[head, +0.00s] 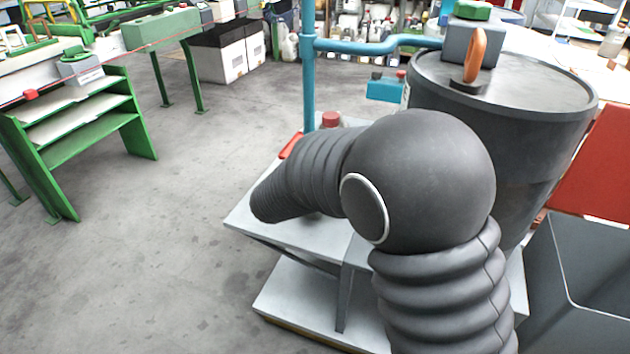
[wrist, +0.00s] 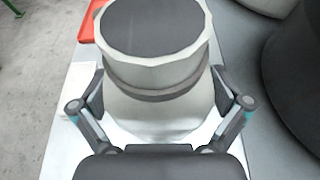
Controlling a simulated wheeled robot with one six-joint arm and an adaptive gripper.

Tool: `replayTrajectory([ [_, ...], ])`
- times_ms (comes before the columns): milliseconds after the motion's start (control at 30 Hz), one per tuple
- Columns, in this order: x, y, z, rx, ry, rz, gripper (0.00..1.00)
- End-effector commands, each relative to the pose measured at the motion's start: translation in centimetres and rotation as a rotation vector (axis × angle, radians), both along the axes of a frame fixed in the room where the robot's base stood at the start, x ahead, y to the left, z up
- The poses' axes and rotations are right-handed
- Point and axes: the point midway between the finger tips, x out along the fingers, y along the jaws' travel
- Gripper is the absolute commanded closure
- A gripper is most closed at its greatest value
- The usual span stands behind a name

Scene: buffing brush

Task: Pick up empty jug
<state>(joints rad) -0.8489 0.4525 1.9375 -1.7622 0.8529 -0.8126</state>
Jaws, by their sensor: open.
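A pale grey-white jug-like vessel (wrist: 150,68) with a round dark top and a dark band around its middle fills the centre of the wrist view. I take it to be the jug; whether it is empty I cannot tell. My gripper (wrist: 160,88) is open, with one finger at the left and one at the right of the vessel's lower part. Whether the fingers touch it I cannot tell. In the head view, my dark ribbed arm hides the vessel and my gripper.
The pale metal cart (head: 253,213) bears a red tray (head: 291,146) and a red-topped item (head: 331,119). A blue post (head: 308,70) rises at its back. A big dark drum (head: 490,125) stands at the right. A green shelf rack (head: 85,125) stands left, with clear floor between.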

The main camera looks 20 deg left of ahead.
Motion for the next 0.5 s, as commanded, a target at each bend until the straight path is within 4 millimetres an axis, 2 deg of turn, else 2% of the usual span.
replayTrajectory([
  [200, 0.18, 0.02, -0.05, 0.0, 0.0, 0.001, 0.0],
  [267, 0.17, 0.02, -0.05, 0.0, 0.0, 0.001, 0.12],
  [433, 0.16, 0.01, -0.06, 0.0, 0.0, 0.001, 0.55],
  [500, 0.15, 0.0, -0.07, 0.0, 0.0, 0.0, 0.57],
])
